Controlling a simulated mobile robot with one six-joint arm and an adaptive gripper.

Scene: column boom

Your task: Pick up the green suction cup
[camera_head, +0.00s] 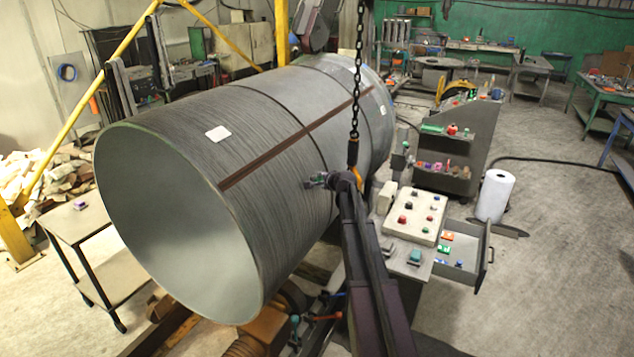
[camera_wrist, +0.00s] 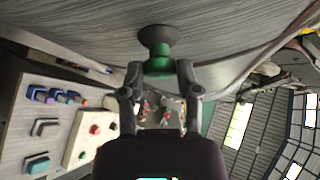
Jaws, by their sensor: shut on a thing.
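The green suction cup (camera_wrist: 158,62) shows in the wrist view with a green body and a wide dark rubber disc at its top. The disc faces the curved grey wall of the large cylinder; I cannot tell whether it touches. My gripper (camera_wrist: 160,72) is shut on the green body, one finger on each side. In the head view my gripper (camera_head: 320,180) is at the cylinder's right side, and the cup there is small and mostly hidden by the fingers.
The large metal cylinder (camera_head: 240,150) fills the middle. A hanging chain (camera_head: 357,90) passes close to my arm. To the right are a control box (camera_head: 415,215) with buttons, an open drawer (camera_head: 468,255), shelves with small objects (camera_head: 455,140) and a white roll (camera_head: 495,195).

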